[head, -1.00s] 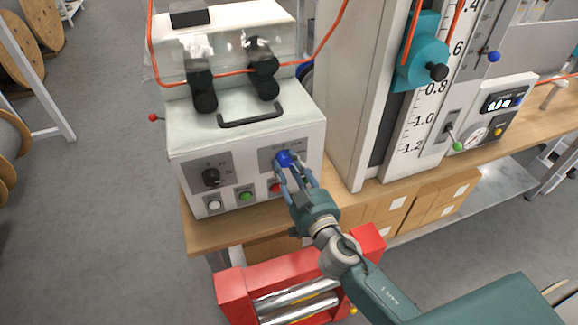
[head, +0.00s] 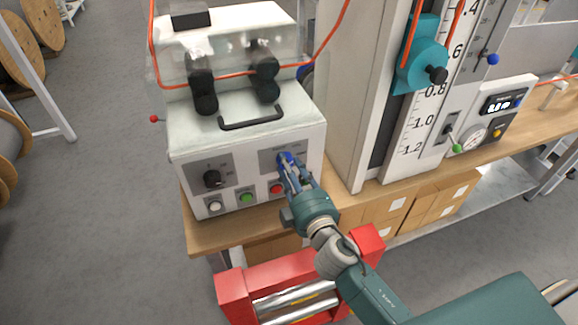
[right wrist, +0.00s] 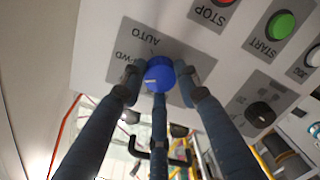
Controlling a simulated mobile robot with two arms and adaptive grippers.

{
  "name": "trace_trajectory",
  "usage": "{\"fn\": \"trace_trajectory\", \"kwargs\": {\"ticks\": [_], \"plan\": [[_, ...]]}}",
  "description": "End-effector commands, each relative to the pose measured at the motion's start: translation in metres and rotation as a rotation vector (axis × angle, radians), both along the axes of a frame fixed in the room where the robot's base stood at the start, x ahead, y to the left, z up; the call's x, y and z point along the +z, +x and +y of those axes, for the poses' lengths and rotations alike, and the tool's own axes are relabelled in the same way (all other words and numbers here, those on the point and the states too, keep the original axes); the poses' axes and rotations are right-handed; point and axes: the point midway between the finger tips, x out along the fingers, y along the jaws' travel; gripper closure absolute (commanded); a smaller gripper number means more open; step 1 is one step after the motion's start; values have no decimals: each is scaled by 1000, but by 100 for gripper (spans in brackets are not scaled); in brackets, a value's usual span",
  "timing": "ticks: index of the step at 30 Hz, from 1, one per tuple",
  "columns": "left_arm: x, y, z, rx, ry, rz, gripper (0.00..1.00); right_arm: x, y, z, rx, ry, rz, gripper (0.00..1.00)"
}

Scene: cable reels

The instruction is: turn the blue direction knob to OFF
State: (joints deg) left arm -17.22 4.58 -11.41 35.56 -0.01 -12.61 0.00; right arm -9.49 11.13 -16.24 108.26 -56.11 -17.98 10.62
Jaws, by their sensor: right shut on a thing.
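The blue direction knob (head: 284,157) sits on a grey label plate on the front of the white control box (head: 250,150). My right gripper (head: 287,165) is shut on the knob, its fingers covering part of it in the head view. In the right wrist view the blue knob (right wrist: 159,73) lies between the fingertips of my gripper (right wrist: 159,80). The words AUTO and FWD show beside it; the OFF mark and the knob's pointer are not clearly readable. My left gripper is not in view.
A red button (head: 277,188), a green button (head: 246,196) and a white button (head: 214,205) sit below on the panel. A black knob (head: 212,178) is to the left. A red roller frame (head: 235,292) stands below the wooden bench (head: 200,240).

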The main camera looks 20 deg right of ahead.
Motion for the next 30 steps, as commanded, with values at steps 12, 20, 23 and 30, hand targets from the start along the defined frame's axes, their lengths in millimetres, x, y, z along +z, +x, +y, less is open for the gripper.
{"fn": "trace_trajectory", "kwargs": {"ticks": [12, 20, 23, 30], "plan": [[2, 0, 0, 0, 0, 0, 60, -4, -1, 0, -2, -252, 0, 95], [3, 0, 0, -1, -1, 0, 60, -4, -1, 0, -1, -306, -1, 95], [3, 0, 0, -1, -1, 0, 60, -5, -1, 0, -1, -312, -1, 95], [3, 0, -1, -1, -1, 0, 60, -5, -1, -1, -2, -313, -1, 95]]}}
